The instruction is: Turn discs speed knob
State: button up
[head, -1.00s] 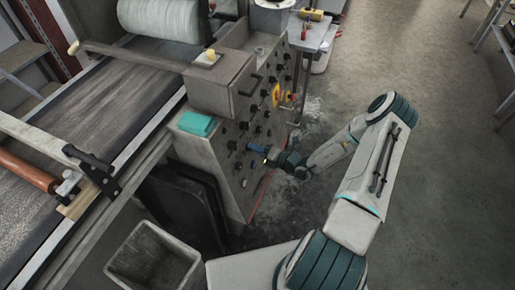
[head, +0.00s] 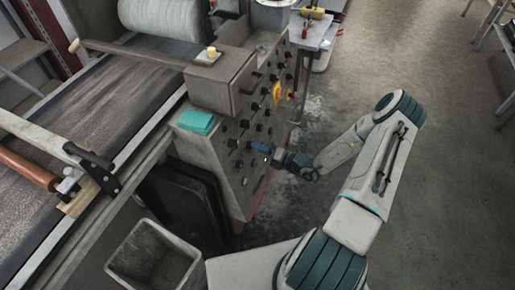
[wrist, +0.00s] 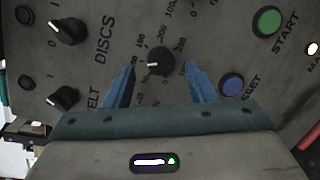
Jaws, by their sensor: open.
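The control panel (head: 232,165) carries rows of black knobs. In the wrist view a small round black knob (wrist: 159,62) with a white pointer line sits inside a printed number scale. The word DISCS is printed to its left, and a partly hidden "ELT" lower down. My gripper (wrist: 159,80) is open, with one blue finger on each side of this knob; I cannot tell whether either touches it. In the head view my gripper (head: 261,149) is at the panel's lower part, and the knob between its fingers is hidden.
A green START button (wrist: 267,22) and a blue button (wrist: 232,84) lie right of the fingers. Two larger black knobs (wrist: 68,31) are at left. A grey bin (head: 155,258) stands below the conveyor (head: 85,110).

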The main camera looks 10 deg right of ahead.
jog(key=v, duration=1.1)
jog(key=shift+s+d+b, duration=0.25)
jog(key=shift+s+b, duration=0.05)
jog(key=shift+b, duration=0.15)
jog(key=shift+r, duration=0.1)
jog(key=s+a+r+n+g+h, duration=0.1)
jog(key=s+a+r+n+g, duration=0.2)
jog(key=a+r+n+g, duration=0.45)
jog(key=s+a+r+n+g, duration=0.2)
jog(key=s+r+n+g, duration=0.2)
jog(key=r+n, duration=0.7)
jog(key=s+r+n+t+h, duration=0.1)
jog(key=s+r+n+h, duration=0.4)
jog(key=n, duration=0.5)
jog(key=s+r+n+t+h, duration=0.1)
jog(key=s+r+n+h, duration=0.4)
jog(key=r+n, duration=0.3)
jog(key=n, duration=0.3)
jog(key=shift+p, duration=0.4)
